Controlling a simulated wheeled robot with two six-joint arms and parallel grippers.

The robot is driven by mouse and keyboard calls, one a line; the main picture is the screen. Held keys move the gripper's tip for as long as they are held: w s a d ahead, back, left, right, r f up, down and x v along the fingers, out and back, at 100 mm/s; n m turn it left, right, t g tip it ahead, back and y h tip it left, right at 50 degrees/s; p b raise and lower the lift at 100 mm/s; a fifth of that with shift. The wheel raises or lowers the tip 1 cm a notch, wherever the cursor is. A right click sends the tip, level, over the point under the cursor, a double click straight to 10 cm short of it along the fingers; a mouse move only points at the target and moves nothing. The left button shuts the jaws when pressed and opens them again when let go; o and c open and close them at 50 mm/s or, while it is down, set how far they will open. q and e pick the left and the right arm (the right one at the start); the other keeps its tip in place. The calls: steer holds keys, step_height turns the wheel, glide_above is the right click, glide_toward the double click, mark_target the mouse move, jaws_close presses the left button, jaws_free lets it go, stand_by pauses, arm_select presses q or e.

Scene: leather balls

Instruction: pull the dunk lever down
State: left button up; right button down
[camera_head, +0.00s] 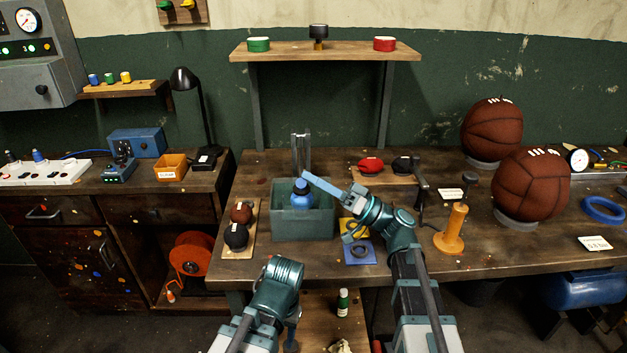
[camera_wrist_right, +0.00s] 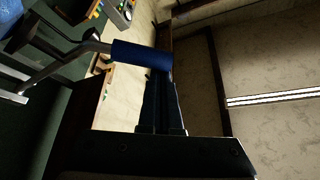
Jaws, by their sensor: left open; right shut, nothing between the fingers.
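The dunk lever's blue grip (camera_wrist_right: 142,55) shows at upper left in the right wrist view, on a bent grey metal rod. In the head view a blue rounded part (camera_head: 301,196), which looks like that grip, is at the green tank (camera_head: 303,227), below an upright metal frame (camera_head: 300,150). My right gripper (camera_head: 309,177) is shut and empty, reaching left over the tank. Its fingers (camera_wrist_right: 160,85) end close to the grip's end in the wrist view; I cannot tell if they touch it. My left gripper (camera_head: 290,342) is open, low in front of the bench, apart from the lever.
Two small dark balls on a board (camera_head: 238,222) stand left of the tank. An orange post (camera_head: 453,230) and two large brown leather balls (camera_head: 531,184) are at right. A shelf (camera_head: 325,51) hangs behind. Blue and yellow mats lie near my right arm.

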arm_select(q)
steer(key=shift+f+b, duration=1.6)
steer(key=shift+f, duration=0.65)
arm_select(e)
steer(key=shift+s+f, duration=0.15)
steer(key=shift+f, duration=0.95)
steer(key=shift+s+f, duration=0.1)
steer(key=shift+f, duration=0.95)
arm_select(q)
step_height(320, 180, up, 4)
steer(key=p, duration=0.4)
arm_select(e)
step_height(320, 180, up, 4)
steer(key=w, duration=0.2)
arm_select(q)
steer(key=f+b, duration=0.5)
steer(key=shift+d, duration=0.25)
arm_select(e)
glide_toward(301, 190)
steer(key=d+r, duration=0.1)
steer(key=d, duration=0.1)
steer(key=w+d+r, duration=0.1)
steer(key=shift+d+r, duration=0.25)
steer(key=shift+d, duration=0.15)
